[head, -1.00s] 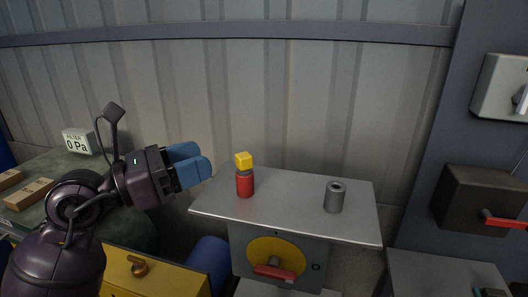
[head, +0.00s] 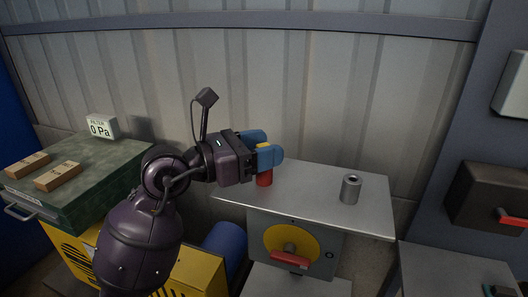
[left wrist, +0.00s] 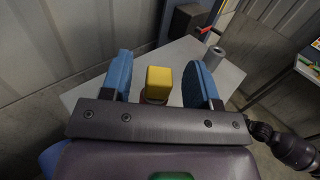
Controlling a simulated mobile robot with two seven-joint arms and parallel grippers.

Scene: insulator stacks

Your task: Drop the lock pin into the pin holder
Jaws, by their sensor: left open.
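The lock pin shows as a yellow block (head: 264,146) above a red cylinder (head: 264,179), upright on the grey metal shelf. Whether the red part belongs to the pin or is a separate base, I cannot tell. My left gripper (head: 267,148) is open, its blue fingers on both sides of the yellow block. In the left wrist view the yellow block (left wrist: 158,82) stands between the fingers, with gaps on both sides. A grey hollow cylinder (head: 350,190), seemingly the pin holder, stands upright to the right on the shelf. My right gripper is not seen.
The shelf (head: 320,205) is clear between the two upright pieces. Below it is a box with a yellow disc and red handle (head: 290,258). A green case with two wooden blocks (head: 58,176) is at left. The corrugated wall (head: 300,95) rises close behind the shelf.

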